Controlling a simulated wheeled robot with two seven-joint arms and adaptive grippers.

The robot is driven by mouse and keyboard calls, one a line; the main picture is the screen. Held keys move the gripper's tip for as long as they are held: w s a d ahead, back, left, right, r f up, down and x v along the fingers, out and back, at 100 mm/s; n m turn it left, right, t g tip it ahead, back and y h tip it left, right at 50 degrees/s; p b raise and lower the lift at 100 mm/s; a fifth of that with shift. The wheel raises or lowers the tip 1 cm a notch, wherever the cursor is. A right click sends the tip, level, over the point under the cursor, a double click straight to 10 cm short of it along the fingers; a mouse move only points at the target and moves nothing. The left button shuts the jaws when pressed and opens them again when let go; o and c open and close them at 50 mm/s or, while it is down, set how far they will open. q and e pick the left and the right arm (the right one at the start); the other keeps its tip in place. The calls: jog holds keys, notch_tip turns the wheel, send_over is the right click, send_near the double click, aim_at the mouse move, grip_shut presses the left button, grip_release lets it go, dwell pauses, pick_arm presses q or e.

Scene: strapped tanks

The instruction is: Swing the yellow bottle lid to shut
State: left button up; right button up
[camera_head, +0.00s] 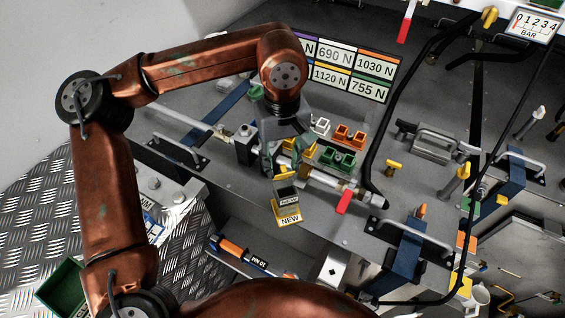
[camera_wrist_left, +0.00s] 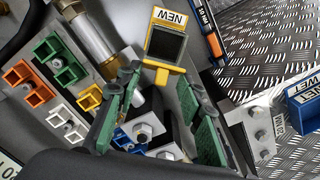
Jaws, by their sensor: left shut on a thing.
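A yellow piece marked NEW (camera_head: 289,219), with a dark block in it, shows below my left gripper (camera_head: 287,165) at the bench's front edge. In the left wrist view, the same yellow piece (camera_wrist_left: 168,20) has a short yellow neck between the green fingertips of the left gripper (camera_wrist_left: 161,80). I cannot tell for sure that this piece is the bottle lid. A smaller yellow socket (camera_wrist_left: 90,97) lies beside one finger. My right gripper is not in view.
Green (camera_head: 336,157) and orange (camera_head: 349,134) sockets stand close behind the gripper. A red lever (camera_head: 344,202) and a black hose (camera_head: 377,130) lie to its right. Blue straps (camera_head: 401,256) with metal handles cross the bench. A force sign (camera_head: 345,70) stands behind.

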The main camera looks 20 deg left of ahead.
aim_at(289, 197)
pick_arm(q)
jog(key=shift+s+d+t, duration=0.1)
jog(key=shift+d+t, duration=0.05)
jog(key=shift+t, duration=0.15)
jog(key=t+y, duration=0.1)
jog(key=s+d+t+y+b, duration=0.1)
jog(key=shift+s+f+t, duration=0.3)
jog(key=shift+f+t, duration=0.05)
jog(key=shift+t, duration=0.05)
jog(key=shift+s+d+f+t+y+b, duration=0.3)
jog(key=shift+s+f+t+y+b, duration=0.15)
jog(key=shift+t+y, duration=0.55)
jog(key=shift+s+d+f+t+y+b, duration=0.35)
jog(key=shift+t+y+b, duration=0.3)
jog(key=shift+t, duration=0.7)
jog(key=shift+s+d+f+t+y+b, duration=0.2)
jog(key=shift+s+f+t+y+b, duration=0.3)
jog(key=shift+t+y, duration=0.5)
jog(key=shift+f, duration=0.1)
jog(key=shift+w, duration=0.1)
jog(key=o, duration=1.1)
jog(key=shift+o, duration=0.3)
